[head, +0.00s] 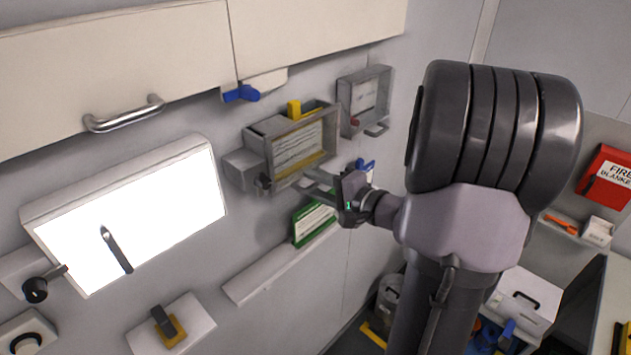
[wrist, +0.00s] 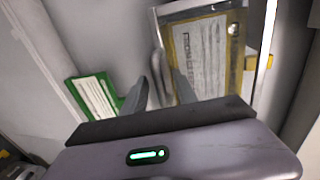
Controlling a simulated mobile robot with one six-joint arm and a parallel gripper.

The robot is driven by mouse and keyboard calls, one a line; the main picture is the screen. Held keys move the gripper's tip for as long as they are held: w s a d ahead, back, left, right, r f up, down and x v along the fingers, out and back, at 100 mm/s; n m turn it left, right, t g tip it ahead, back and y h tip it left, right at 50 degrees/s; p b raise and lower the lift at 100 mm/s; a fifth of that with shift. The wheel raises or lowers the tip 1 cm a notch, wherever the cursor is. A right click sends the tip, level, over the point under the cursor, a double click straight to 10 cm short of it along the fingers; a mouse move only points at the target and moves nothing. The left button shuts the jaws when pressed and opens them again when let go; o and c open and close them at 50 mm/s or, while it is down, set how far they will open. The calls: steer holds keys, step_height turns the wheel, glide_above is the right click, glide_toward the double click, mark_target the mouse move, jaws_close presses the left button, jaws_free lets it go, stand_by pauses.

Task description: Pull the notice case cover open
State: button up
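The notice case (head: 262,143) is a grey wall box with a yellow-edged notice (head: 297,148) behind its front cover. The notice also shows large in the wrist view (wrist: 205,58), inside a pale frame. My gripper (head: 316,184) is just below and in front of the case's lower right edge in the head view. Its two fingers are apart in the wrist view (wrist: 160,92), with a grey upright piece, perhaps the cover's handle, showing between them. I cannot tell whether the fingers touch it. The cover looks closed.
A second grey case (head: 364,97) with a handle is to the right. A green-framed card (head: 313,222) stands below on a ledge (head: 262,278). A bright panel (head: 130,218) is at left, and cupboards (head: 110,55) are above. Open space lies in front of the wall.

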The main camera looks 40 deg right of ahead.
jaws_close()
stand_by(1.5)
